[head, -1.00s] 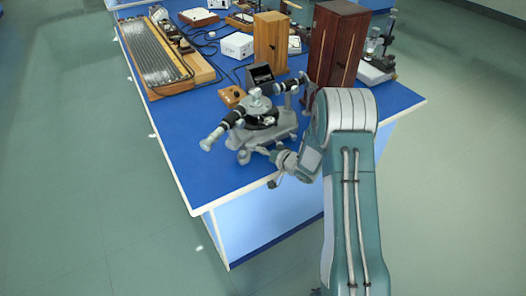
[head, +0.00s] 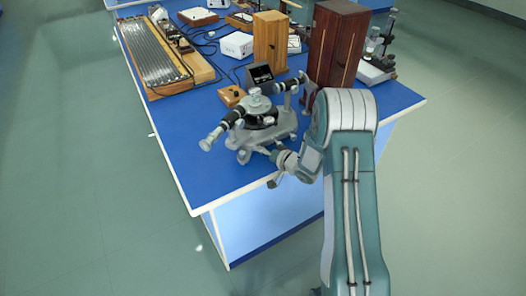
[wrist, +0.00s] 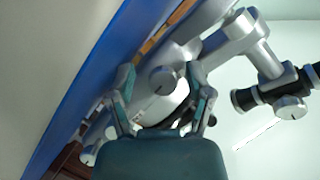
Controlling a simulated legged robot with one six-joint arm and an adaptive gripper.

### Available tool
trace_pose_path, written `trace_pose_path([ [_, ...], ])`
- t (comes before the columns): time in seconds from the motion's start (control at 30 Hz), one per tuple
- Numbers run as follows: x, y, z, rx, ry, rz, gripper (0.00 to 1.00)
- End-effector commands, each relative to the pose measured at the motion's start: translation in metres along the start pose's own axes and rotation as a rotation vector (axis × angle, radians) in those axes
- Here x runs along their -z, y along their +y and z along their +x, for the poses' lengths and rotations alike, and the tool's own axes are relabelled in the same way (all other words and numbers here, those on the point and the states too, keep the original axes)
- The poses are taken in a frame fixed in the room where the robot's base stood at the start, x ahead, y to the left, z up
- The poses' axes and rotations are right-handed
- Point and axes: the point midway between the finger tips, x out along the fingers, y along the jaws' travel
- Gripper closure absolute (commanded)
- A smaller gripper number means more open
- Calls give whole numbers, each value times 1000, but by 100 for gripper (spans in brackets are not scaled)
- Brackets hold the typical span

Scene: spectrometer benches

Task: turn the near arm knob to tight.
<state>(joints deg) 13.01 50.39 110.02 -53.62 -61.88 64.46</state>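The grey metal spectrometer (head: 268,132) stands near the blue bench's front corner, with black-banded tubes reaching out from it. In the wrist view, a round grey knob with a slot-like line across its face (wrist: 163,79) shows on the spectrometer. My gripper (wrist: 161,84) has its two fingers spread, one on each side of the knob in the picture. I cannot tell whether the fingers touch it. In the head view, my gripper (head: 262,150) is at the spectrometer's near side, low by its base; its fingertips are small there.
Another knob (wrist: 291,108) sits on a black-banded tube at the right of the wrist view. A wooden block (head: 232,95), a dark box (head: 259,75) and tall wooden cases (head: 336,45) stand behind the spectrometer. The bench's front left (head: 205,180) is clear.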

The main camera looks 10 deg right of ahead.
Motion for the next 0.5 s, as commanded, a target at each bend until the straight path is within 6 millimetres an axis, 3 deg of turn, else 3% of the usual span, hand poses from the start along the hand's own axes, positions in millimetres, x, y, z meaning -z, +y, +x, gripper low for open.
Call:
trace_pose_path([
  [0.27,1,0,-8,0,1,-1,33],
  [0.5,1,1,-54,-2,3,1,33],
])
